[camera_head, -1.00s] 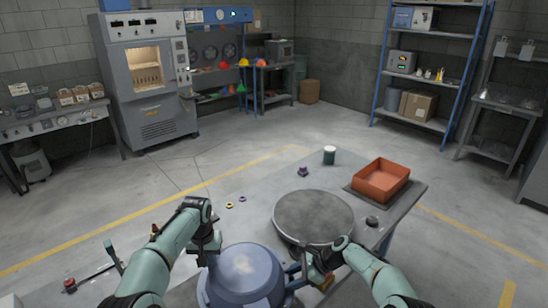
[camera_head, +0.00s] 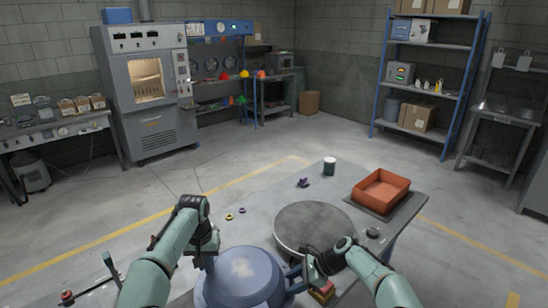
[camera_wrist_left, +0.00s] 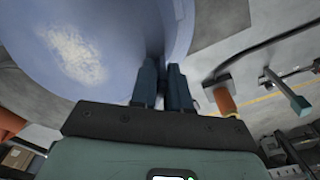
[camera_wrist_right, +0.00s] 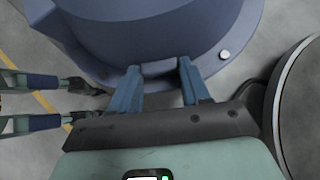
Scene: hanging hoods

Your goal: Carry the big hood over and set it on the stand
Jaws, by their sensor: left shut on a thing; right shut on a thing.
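The big blue domed hood (camera_head: 241,275) is low in the middle of the head view, in front of the round grey-topped stand (camera_head: 313,225) on the bench. My left gripper (camera_head: 207,262) is shut on the hood's left side; the left wrist view shows its fingers (camera_wrist_left: 165,88) together at the hood's wall (camera_wrist_left: 110,40). My right gripper (camera_head: 306,278) is shut at the hood's right side; its fingers (camera_wrist_right: 160,85) meet the hood's lower edge (camera_wrist_right: 150,45) in the right wrist view. The hood's underside is hidden, so I cannot tell its height above the bench.
An orange tray (camera_head: 381,190) sits on the bench (camera_head: 262,222) at the right, with a dark green cup (camera_head: 329,166) and small purple part (camera_head: 303,182) behind the stand. Two small rings (camera_head: 235,214) lie left of the stand. A red-ended lever (camera_head: 67,296) is at lower left.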

